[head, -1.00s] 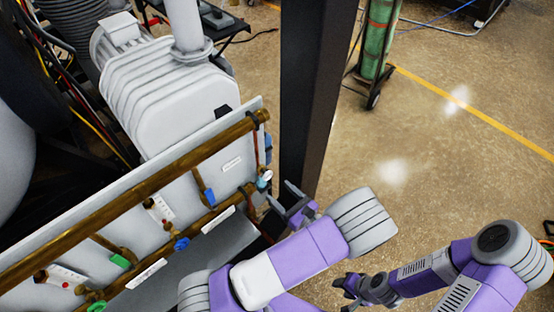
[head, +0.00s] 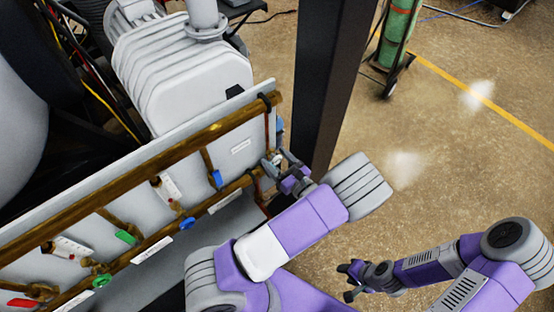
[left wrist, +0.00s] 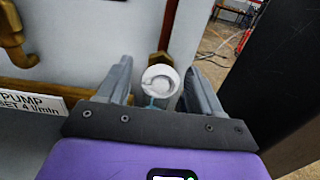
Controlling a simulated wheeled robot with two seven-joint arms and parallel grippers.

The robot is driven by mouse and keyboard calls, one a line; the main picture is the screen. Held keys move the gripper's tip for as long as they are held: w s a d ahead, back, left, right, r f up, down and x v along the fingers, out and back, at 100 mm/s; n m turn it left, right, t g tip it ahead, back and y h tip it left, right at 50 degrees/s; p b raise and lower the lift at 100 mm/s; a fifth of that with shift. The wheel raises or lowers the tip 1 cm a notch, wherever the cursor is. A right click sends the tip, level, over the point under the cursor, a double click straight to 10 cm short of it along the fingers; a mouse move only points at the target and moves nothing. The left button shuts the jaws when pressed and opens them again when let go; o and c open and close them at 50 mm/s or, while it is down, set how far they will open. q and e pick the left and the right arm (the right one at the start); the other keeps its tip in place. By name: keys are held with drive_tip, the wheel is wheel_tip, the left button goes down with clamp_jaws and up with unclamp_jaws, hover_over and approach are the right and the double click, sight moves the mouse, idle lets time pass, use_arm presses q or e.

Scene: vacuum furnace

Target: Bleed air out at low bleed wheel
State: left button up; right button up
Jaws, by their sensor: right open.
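I cannot tell which, if either, is the low bleed wheel. My left gripper (head: 283,168) is at the right end of the panel, away from both. In the left wrist view its open fingers (left wrist: 160,88) stand either side of a white round part (left wrist: 160,80) on a brass fitting, with narrow gaps visible. That part is mostly hidden in the head view. My right gripper (head: 352,280) is open and empty over the floor.
A dark post (head: 330,80) stands just beyond my left gripper. Open floor (head: 450,150) lies to the right.

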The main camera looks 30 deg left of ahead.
use_arm(q)
drive_tip(key=c, duration=1)
drive_tip(key=m+p, duration=0.3)
drive_tip(key=shift+r+p, duration=0.15)
drive_tip(key=shift+p, duration=0.15)
drive_tip(key=m+p, duration=0.3)
drive_tip(key=m, duration=0.1)
drive_tip(key=shift+s+m, duration=0.1)
drive_tip(key=shift+m, duration=0.2)
drive_tip(key=m+p, duration=0.1)
drive_tip(key=m, duration=0.1)
drive_tip(key=shift+m+p, duration=0.3)
drive_tip(key=shift+p, duration=0.1)
drive_tip(key=m+p, duration=0.1)
drive_tip(key=m, duration=0.2)
drive_tip(key=shift+m+p, duration=0.3)
drive_tip(key=shift+m, duration=0.1)
drive_tip(key=m+p, duration=0.1)
drive_tip(key=m, duration=0.4)
drive_tip(key=shift+m, duration=0.3)
